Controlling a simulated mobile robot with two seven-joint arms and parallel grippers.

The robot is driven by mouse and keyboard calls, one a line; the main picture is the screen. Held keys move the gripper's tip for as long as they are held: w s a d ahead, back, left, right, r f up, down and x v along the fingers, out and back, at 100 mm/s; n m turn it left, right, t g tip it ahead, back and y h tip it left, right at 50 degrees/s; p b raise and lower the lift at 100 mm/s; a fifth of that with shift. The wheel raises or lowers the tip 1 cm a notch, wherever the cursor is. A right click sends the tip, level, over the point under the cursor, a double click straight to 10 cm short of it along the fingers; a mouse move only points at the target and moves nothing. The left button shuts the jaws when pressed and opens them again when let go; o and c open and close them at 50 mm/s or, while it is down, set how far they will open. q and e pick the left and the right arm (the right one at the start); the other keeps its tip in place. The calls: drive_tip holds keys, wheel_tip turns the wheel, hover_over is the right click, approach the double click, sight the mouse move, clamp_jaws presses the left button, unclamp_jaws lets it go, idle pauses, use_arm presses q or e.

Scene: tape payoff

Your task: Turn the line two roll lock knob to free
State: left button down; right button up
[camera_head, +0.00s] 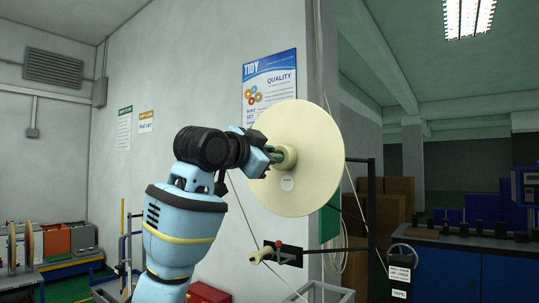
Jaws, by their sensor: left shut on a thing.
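A large cream tape roll (312,185) stands upright on the stand, facing me, with a round cream hub (286,158) at its centre. My left gripper (273,156) comes in from the left and reaches the hub. It is shut on what looks like the roll lock knob, which the fingers mostly hide; a little green shows between them. Which way the knob is turned cannot be seen. My right gripper is not in view.
A small roller (260,256) and a red ball (278,244) sit on a bracket below the roll. White labels (399,274) hang at lower right, beside a blue workbench (450,266). Brown boxes (392,205) stand behind. Tape strands run below the roll.

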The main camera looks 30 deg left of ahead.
use_arm(q)
drive_tip(key=shift+r+n, duration=0.1)
drive_tip(key=shift+n, duration=8.4)
drive_tip(key=c, duration=1.3)
unclamp_jaws()
drive_tip(key=shift+s, duration=0.1)
drive_tip(key=s, duration=0.7)
drive_tip(key=shift+s+a, duration=0.35)
drive_tip(key=shift+a, duration=0.05)
